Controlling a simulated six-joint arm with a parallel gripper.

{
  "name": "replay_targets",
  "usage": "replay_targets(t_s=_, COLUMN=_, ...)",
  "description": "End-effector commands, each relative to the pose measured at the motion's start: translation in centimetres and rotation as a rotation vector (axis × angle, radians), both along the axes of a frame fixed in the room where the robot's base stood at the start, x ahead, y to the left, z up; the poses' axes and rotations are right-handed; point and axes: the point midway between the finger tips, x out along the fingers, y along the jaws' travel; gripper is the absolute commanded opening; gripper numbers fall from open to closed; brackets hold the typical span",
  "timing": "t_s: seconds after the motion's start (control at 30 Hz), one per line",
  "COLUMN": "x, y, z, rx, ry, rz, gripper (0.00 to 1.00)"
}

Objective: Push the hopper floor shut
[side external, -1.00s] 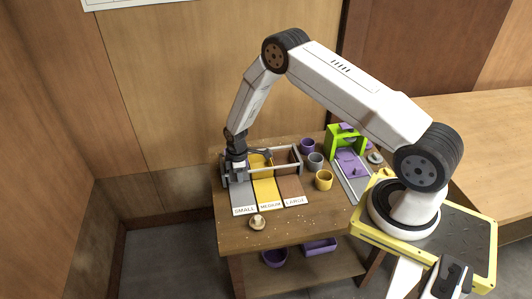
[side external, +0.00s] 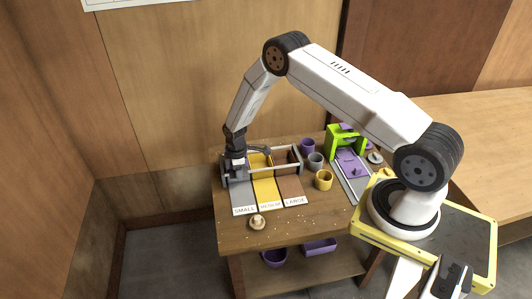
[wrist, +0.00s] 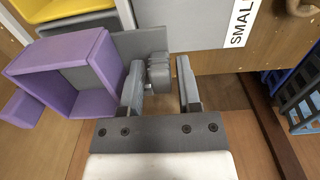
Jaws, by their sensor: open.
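The hopper shows as a purple open-topped frame (wrist: 100,58) at the left of the wrist view. A flat grey plate, which looks like its sliding floor (wrist: 136,42), sticks out past the frame's right side. A blocky grey tab (wrist: 158,72) is at the plate's near edge. My gripper (wrist: 161,90) is open, one finger on each side of the tab in the picture; I cannot tell whether either touches it. In the side view my gripper (side external: 237,174) is low over the SMALL end of the sorting rack, which hides most of the hopper.
The grey SMALL lane (side external: 242,198), yellow MEDIUM lane (side external: 266,190) and brown LARGE lane (side external: 291,188) run toward the table front. A mushroom (side external: 257,222) lies before them.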

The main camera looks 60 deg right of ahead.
Motion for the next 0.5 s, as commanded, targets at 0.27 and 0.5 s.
replay_targets(t_s=0.27, x=-0.2, y=0.1, z=0.3, rx=0.001, ry=0.001, rz=0.004, gripper=0.7)
replay_targets(t_s=0.5, x=-0.2, y=0.0, z=1.8, rx=0.0, ry=0.001, rz=0.002, gripper=0.7)
